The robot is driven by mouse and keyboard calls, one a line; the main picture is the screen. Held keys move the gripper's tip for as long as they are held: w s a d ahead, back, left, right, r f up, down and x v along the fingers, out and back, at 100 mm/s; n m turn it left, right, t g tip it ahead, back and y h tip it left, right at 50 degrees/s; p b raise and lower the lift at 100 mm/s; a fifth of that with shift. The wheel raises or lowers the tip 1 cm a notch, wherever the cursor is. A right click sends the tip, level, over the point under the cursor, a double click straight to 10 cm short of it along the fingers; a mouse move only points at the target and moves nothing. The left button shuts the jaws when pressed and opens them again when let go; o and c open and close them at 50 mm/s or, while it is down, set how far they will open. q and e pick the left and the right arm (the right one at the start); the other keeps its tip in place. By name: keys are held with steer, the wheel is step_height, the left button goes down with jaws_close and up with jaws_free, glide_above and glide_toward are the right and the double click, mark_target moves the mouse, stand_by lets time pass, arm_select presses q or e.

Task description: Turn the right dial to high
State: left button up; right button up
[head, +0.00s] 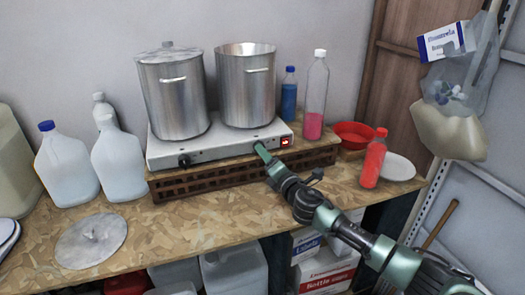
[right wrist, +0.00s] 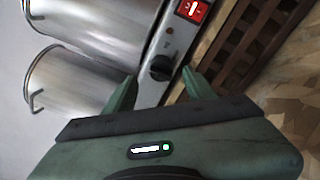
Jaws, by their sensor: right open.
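A white double hot plate (head: 215,146) stands on a brown slatted crate on the workbench. Its left dial (head: 184,161) is black and shows on the front panel. The right dial (right wrist: 160,68), a black knob, shows in the right wrist view, but my gripper hides it in the head view. My right gripper (head: 262,148) is at the panel, and in the right wrist view its open fingers (right wrist: 158,76) lie on either side of the right dial. I cannot tell whether they touch it. My left gripper is not in view.
Two steel pots (head: 175,95) (head: 247,88) stand on the plates. A lit red switch (head: 286,141) is right of the gripper. A red bottle (head: 374,160), red bowl (head: 354,133) and white plate (head: 398,167) stand further right. White jugs (head: 66,165) stand left; the bench front is mostly clear.

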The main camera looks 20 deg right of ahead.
steer(key=w, duration=0.3)
steer(key=shift+w+a+f, duration=0.15)
steer(key=shift+a, duration=0.05)
jaws_close()
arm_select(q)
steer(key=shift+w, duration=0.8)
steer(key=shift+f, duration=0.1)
